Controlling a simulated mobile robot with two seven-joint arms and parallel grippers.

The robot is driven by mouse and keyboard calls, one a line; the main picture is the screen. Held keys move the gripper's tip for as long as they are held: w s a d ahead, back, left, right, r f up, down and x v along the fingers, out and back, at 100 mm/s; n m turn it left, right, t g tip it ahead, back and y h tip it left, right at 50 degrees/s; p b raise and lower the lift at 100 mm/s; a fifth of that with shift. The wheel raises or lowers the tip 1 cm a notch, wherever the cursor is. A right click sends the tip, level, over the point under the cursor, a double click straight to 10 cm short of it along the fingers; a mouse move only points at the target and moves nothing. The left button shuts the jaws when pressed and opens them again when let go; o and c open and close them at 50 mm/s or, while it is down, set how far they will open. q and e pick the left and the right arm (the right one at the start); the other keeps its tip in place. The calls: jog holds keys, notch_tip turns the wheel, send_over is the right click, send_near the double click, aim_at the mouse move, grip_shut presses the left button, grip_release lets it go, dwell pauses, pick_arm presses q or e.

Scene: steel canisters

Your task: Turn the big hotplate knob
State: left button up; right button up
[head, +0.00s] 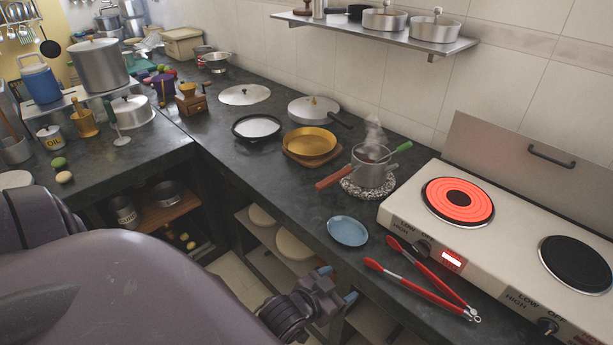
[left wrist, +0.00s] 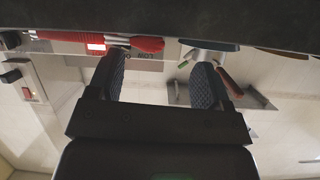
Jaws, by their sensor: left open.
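The cream hotplate (head: 405,211) stands at the right of the head view, with a glowing red left plate (head: 458,201) and a dark right plate (head: 575,264). A dark knob (head: 421,247) is on its front beside a lit red indicator (head: 452,259). Another knob (head: 547,326) is under the right plate. I cannot tell which plate is the big one. My left gripper (head: 338,284) is open and empty, below and left of the hotplate, near the counter's front edge. Its fingers (left wrist: 160,82) frame the left wrist view, apart from the knob. My right gripper is not in view.
Red tongs (head: 425,285) lie in front of the hotplate, close to the left knob. A blue plate (head: 348,231) and a steaming pot (head: 371,172) with red and green handles stand left of it. The counter edge is beside my gripper.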

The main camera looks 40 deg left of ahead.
pick_arm(q)
jog(key=s+a+f+g+y, duration=0.1)
jog(key=s+a+f, duration=0.1)
jog(key=s+f, duration=0.3)
jog(key=s, duration=0.2)
jog(key=shift+s+a+n+g, duration=0.15)
jog(key=shift+s+n+g, duration=0.15)
jog(key=shift+s+g, duration=0.1)
